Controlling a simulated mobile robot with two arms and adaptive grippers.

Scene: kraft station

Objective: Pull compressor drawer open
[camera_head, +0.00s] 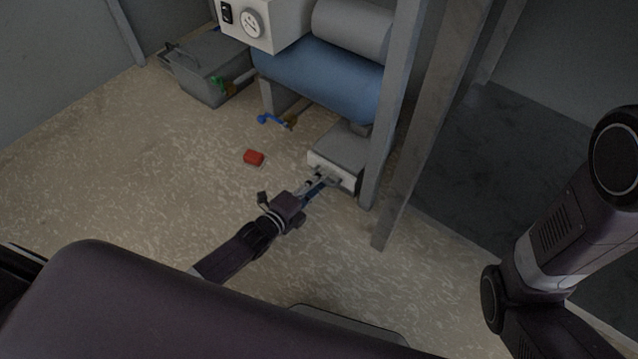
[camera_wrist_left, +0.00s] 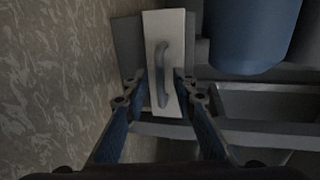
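The compressor drawer (camera_head: 340,154) is a low grey box with a pale front, under the blue tank (camera_head: 325,78) of the compressor. In the left wrist view its pale front (camera_wrist_left: 177,24) carries a grey bar handle (camera_wrist_left: 162,75). My left gripper (camera_head: 322,178) reaches the drawer front in the head view. In the left wrist view its two fingers (camera_wrist_left: 158,92) are apart, one on each side of the handle, with gaps to it visible. My right arm is at the right of the head view; its gripper is out of frame.
A red block (camera_head: 253,157) lies on the floor left of the drawer. A grey bin (camera_head: 208,68) stands at the back left. A blue-handled valve (camera_head: 272,119) sits below the tank. Grey posts (camera_head: 392,100) rise just right of the drawer. The floor in front is clear.

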